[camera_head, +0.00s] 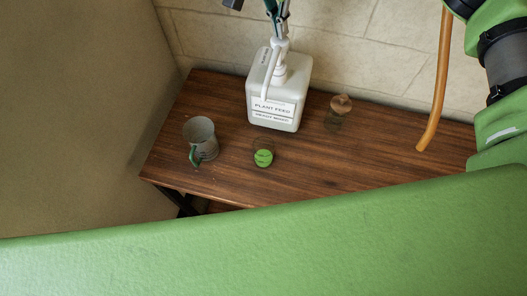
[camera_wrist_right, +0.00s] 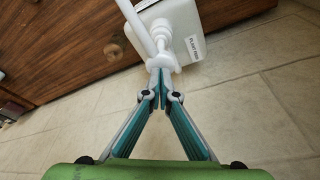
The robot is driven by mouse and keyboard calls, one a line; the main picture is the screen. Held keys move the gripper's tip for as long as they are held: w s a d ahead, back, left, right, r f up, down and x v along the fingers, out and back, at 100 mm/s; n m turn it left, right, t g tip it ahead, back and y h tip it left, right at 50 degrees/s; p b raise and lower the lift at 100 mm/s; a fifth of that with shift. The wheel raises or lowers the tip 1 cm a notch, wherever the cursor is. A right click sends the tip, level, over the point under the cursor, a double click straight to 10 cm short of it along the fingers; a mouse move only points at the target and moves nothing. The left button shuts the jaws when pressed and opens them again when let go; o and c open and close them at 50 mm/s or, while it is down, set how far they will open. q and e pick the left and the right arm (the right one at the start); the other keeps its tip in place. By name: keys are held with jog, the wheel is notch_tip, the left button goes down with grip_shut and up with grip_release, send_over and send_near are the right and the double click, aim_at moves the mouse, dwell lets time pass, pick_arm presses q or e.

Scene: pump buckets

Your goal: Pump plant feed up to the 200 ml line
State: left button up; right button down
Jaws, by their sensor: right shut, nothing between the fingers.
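A white plant feed container (camera_head: 287,88) with a "PLANT FEED" label stands on the wooden table. Its white pump (camera_head: 279,63) has a long spout hanging down over the front. It also shows in the right wrist view (camera_wrist_right: 195,18). A grey see-through jug (camera_head: 201,133) with a green handle stands left and in front of the container, not under the spout; its 200 ml line and contents cannot be made out. My right gripper (camera_head: 280,36) is shut and empty at the pump head, its fingertips (camera_wrist_right: 166,95) at or just above the top; contact is unclear. My left gripper is out of view.
A small item with a green top (camera_head: 263,158) stands in front of the container. A small glass jar with a brown stopper (camera_head: 341,104) stands to its right. The wooden table (camera_head: 380,142) has clear room at right.

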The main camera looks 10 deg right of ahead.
aim_at(278, 41)
jog(key=shift+f, duration=0.15)
jog(key=shift+s+f+b, duration=0.15)
jog(key=shift+f+b, duration=1.8)
jog(key=shift+f, duration=0.6)
jog(key=shift+w+d+p+v, duration=0.15)
jog(key=shift+p+v, duration=0.35)
jog(key=shift+v, duration=0.35)
jog(key=shift+w+d+p+v, duration=0.1)
jog(key=shift+d+p+v, duration=0.1)
jog(key=shift+p+v, duration=0.55)
jog(key=shift+w+d+p+v, duration=0.15)
jog(key=shift+p+v, duration=0.15)
jog(key=shift+v, duration=0.7)
jog(key=shift+w+r, duration=0.1)
